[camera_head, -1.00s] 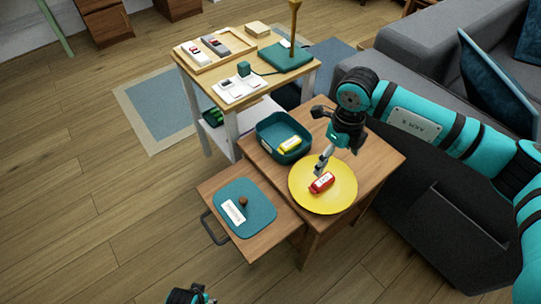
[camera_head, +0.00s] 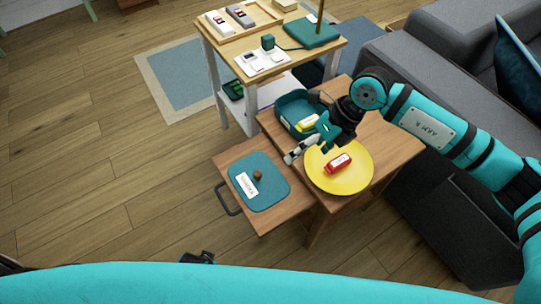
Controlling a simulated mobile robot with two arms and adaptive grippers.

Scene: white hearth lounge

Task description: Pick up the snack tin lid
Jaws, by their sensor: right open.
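The snack tin lid (camera_head: 272,189) is a teal rounded plate with a small brown knob (camera_head: 257,175) and a white label. It lies flat on the pulled-out wooden drawer or shelf of the side table. The open teal tin (camera_head: 291,104) stands on the table top with a yellow packet in it. My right gripper (camera_head: 291,157) is open and empty, above the table edge between the yellow plate and the lid, apart from the knob. A dark part of my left gripper (camera_head: 197,258) shows low in the picture; its jaws are mostly hidden behind my teal arm.
A yellow round plate (camera_head: 349,184) holding a red packet (camera_head: 339,163) is on the table. The drawer has a dark handle (camera_head: 227,199). A taller shelf (camera_head: 214,43) with trays stands behind, and a grey sofa (camera_head: 438,61) is at the right. Open floor lies left.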

